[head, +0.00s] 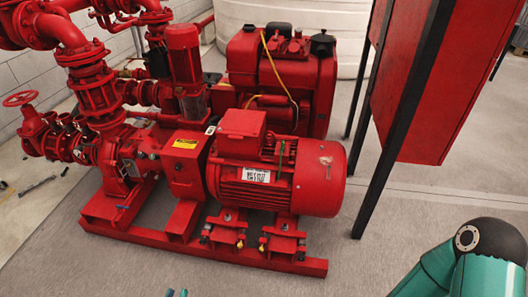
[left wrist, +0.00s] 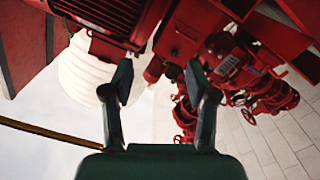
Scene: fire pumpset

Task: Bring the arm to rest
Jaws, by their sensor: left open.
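My left gripper (left wrist: 158,75) is open in the left wrist view, with its two dark fingers apart and nothing between them. In the head view only small teal tips of the left gripper (head: 177,293) show at the bottom edge, in front of the red pumpset base (head: 230,255) and apart from it in the picture. A teal arm link of mine with a black joint (head: 480,240) shows at the bottom right. My right gripper is not in view.
A red electric motor (head: 320,175) and red pipes and valves (head: 95,90) stand on the base. A red engine (head: 290,80) is behind. A red cabinet (head: 455,85) on black legs stands at the right. Grey floor (head: 375,245) is clear between.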

